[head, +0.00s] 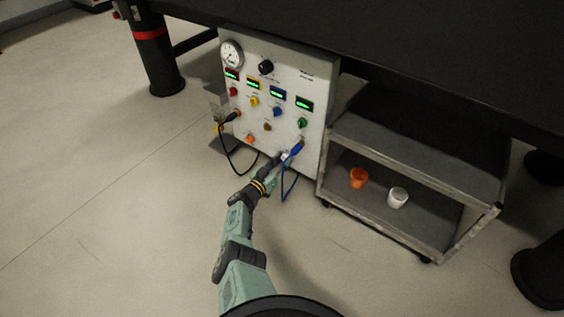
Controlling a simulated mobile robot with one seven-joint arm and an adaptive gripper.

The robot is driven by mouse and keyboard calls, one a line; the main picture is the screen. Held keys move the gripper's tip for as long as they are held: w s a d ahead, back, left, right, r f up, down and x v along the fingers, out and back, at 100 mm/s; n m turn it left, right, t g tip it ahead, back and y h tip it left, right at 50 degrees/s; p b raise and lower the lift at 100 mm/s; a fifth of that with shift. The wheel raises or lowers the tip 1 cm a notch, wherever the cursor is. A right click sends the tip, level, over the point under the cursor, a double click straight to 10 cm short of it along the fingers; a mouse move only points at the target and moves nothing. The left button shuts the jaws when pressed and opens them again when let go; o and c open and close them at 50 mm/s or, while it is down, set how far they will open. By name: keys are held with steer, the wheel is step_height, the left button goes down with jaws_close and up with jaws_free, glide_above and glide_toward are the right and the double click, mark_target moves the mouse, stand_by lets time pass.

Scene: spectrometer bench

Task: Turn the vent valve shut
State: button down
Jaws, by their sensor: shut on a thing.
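The grey-white instrument panel (285,85) stands under the dark bench. It carries a round gauge, a black knob, lit displays and coloured knobs. I cannot tell for sure which part is the vent valve. My gripper (282,158) reaches up to the panel's lower right and is shut on a small part there. The fingers hide most of that part. A blue plug (295,149) with a hanging blue cable is right beside the fingertips.
A black plug (230,117) with a looping black cable is at the panel's left. A grey cart (410,150) stands close on the right, with an orange cup (359,177) and a white cup (397,197) on its lower shelf. The floor to the left is clear.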

stand_by(0.4)
steer(key=c, duration=1.2)
jaws_free()
steer(key=s+a+m+p, duration=0.55)
steer(key=s+m, duration=0.35)
steer(key=m, duration=0.8)
steer(key=w+a+r+n+t+y+p, duration=0.1)
steer(key=w+a+r+t, duration=0.1)
steer(key=r, duration=0.8)
steer(key=w+a+r+n+t+y+p, duration=0.1)
steer(key=w+a+r, duration=0.3)
steer(key=r, duration=0.6)
steer(key=w+a+r+n+t+y+p, duration=0.2)
steer(key=a+r, duration=0.4)
steer(key=r, duration=0.4)
steer(key=shift+w+r+t+p, duration=0.3)
steer(key=shift+w+t+p, duration=0.3)
steer(key=shift+t, duration=0.3)
